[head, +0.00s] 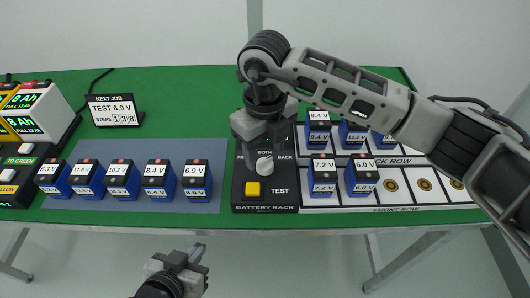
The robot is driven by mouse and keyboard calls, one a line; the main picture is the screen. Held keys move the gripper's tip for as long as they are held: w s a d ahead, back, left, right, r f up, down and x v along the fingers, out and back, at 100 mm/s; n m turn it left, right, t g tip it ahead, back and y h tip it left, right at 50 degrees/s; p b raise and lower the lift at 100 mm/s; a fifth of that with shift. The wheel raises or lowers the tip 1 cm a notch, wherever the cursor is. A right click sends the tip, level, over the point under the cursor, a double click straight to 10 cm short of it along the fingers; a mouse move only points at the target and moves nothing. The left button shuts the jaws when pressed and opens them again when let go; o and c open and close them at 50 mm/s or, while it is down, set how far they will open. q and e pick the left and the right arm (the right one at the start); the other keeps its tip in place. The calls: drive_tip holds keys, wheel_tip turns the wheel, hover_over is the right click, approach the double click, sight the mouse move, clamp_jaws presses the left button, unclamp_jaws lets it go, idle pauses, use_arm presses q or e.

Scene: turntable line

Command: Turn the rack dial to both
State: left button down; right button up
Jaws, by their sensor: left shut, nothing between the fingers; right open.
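The rack dial (264,166) is a pale round knob on the black battery rack panel (237,190). I cannot tell which label the knob points to. My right gripper (263,146) is open and points down at the knob, its fingers over the panel just above or around it; contact is unclear. My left gripper (192,260) is shut and empty, in front of the table's near edge.
A yellow TEST button (253,189) sits just below the dial. Several blue batteries (121,180) stand on a grey mat at left; others (321,176) stand in the rack at right. A job sign (116,109) reads TEST 6.9 V.

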sight(265, 164)
use_arm(q)
drive_tip(key=shift+w, duration=0.1)
use_arm(e)
drive_tip(key=shift+f, duration=1.35)
drive_tip(key=c, duration=1)
